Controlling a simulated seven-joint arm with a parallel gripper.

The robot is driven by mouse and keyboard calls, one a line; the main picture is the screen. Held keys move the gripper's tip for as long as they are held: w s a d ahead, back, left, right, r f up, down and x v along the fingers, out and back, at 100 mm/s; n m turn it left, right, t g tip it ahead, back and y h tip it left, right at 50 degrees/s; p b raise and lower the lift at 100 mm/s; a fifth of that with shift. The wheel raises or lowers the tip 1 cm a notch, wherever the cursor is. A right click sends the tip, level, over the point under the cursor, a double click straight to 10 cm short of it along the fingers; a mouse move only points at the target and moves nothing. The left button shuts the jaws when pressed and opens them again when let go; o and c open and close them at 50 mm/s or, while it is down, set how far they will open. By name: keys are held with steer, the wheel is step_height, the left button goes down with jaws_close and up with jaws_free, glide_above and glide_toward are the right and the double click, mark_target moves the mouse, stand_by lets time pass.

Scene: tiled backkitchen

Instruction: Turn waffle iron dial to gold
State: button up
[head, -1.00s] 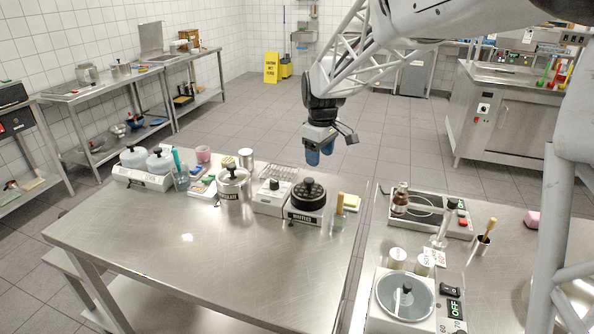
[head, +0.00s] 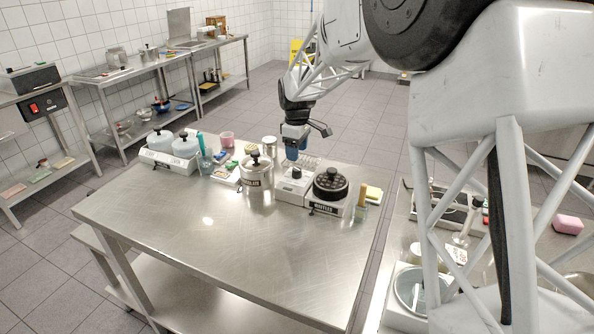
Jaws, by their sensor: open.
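The waffle iron (head: 331,184) has a black round lid on a light base with a label reading like "WAFFLES". It stands near the table's far right corner. Joined to or right beside its left side is a light box (head: 290,188) with a dark knob (head: 296,173) on top, which looks like the dial. Its markings, including any gold one, are too small to read. My gripper (head: 292,156) has blue fingers, points down and is open. In the picture it is just above the knob, apparently behind or over it; I cannot tell the exact gap. It holds nothing visible.
A steel pot (head: 256,173) stands left of the light box. A steel canister (head: 269,145) is behind it. The front of the table (head: 230,245) is clear.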

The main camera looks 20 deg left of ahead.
mark_target(297, 169)
steer(key=shift+f, duration=0.1)
steer(key=shift+f, duration=3.8)
steer(key=c, duration=0.9)
